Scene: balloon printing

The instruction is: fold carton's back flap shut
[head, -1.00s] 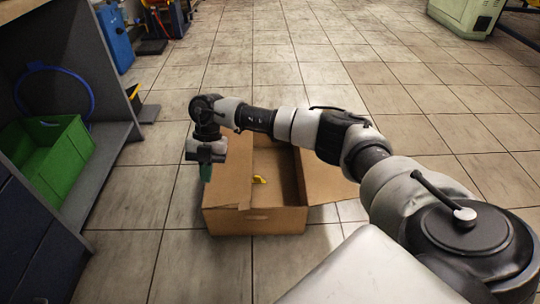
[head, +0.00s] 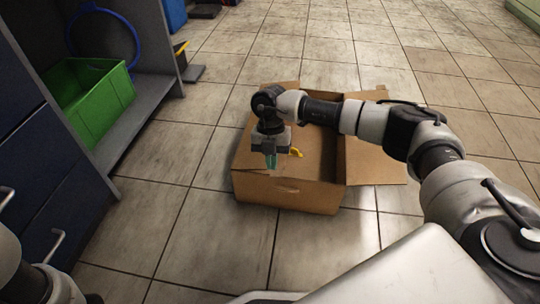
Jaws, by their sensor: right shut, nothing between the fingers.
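The open brown carton (head: 290,194) sits on the tiled floor near the middle of the head view. Its right flap (head: 375,163) is folded outward. Brown cardboard (head: 368,95) shows at the back edge, probably the back flap, largely hidden by my right arm. My right gripper (head: 271,161) points down over the left front part of the carton. It is shut and empty; I cannot tell whether it touches cardboard. A small yellow thing (head: 296,152) shows beside the gripper, within the carton's outline. Part of my left arm shows at the lower left, but its gripper does not.
A grey shelf unit (head: 150,105) with a green bin (head: 98,106) and a blue hoop (head: 133,22) stands at the left. Dark blue drawers (head: 50,190) are at the near left.

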